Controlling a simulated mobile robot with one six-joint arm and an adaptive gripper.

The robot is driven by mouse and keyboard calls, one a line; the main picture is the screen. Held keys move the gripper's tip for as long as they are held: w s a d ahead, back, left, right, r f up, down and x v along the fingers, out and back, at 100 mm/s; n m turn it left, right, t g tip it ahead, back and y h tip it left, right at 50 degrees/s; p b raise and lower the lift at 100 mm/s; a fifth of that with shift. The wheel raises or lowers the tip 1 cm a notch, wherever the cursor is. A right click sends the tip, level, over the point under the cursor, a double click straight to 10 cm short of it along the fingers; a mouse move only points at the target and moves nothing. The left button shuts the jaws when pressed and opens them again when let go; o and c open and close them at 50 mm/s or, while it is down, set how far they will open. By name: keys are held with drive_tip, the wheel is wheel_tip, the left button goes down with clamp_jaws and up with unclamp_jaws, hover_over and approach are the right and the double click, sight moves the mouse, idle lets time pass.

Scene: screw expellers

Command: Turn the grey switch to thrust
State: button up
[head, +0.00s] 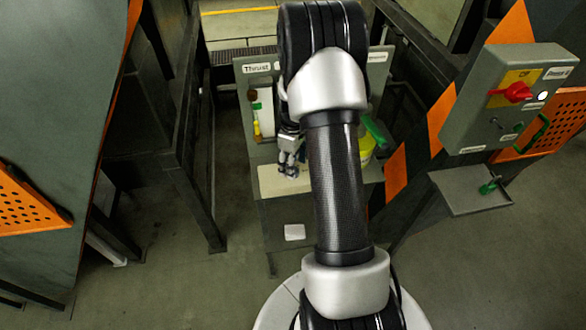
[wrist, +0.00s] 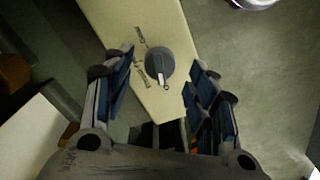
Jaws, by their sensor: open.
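The grey switch (wrist: 158,64) is a round knob with a raised grip on a cream panel (wrist: 170,22) in the wrist view. Its pale mark points toward the bottom of that picture. Small labels stand to its left; I cannot read them surely. My gripper (wrist: 163,62) is open, one finger on each side of the knob. Whether the fingers touch it I cannot tell. In the head view my gripper (head: 288,166) is over the cream ledge (head: 308,185) of the grey station, below a "Thrust" sign (head: 257,68). The knob is hidden there.
A control box (head: 502,100) with a red rotary switch (head: 516,92) stands at the right, above a small shelf (head: 468,192) holding a green item. Bottles and a yellow-green container (head: 366,150) stand at the station. Dark metal frames flank the floor at left.

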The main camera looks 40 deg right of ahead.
drive_tip(key=shift+f, duration=1.15)
drive_tip(key=shift+c, duration=0.5)
drive_tip(key=c, duration=1)
drive_tip(key=shift+m, duration=0.4)
drive_tip(key=m+b, duration=0.1)
drive_tip(key=m, duration=0.3)
drive_tip(key=shift+m, duration=2.5)
